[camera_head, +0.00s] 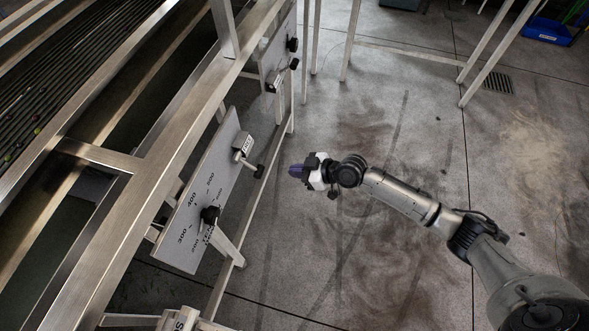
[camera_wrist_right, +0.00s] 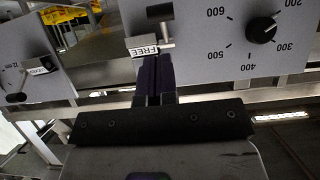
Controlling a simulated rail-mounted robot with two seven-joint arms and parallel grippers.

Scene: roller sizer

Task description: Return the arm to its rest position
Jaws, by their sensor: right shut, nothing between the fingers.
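My right arm reaches in from the lower right in the head view. Its right gripper (camera_head: 296,171) is shut and empty, in the air over the floor, apart from the sizer's near control panel (camera_head: 187,236) to its left. That panel carries a numbered scale, a black dial knob (camera_head: 210,215) and a lever (camera_head: 249,162). In the right wrist view the shut purple fingers (camera_wrist_right: 155,75) overlap the lower edge of the panel, just below a tag reading FREE (camera_wrist_right: 143,51). The dial knob (camera_wrist_right: 262,30) shows at upper right. My left gripper is not in view.
The sizer's metal frame (camera_head: 150,150) fills the left side. A second control panel (camera_head: 270,62) stands farther back. Light frame legs (camera_head: 350,40) stand behind. A blue crate (camera_head: 551,31) is at the far right. The concrete floor (camera_head: 400,270) around the arm is open.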

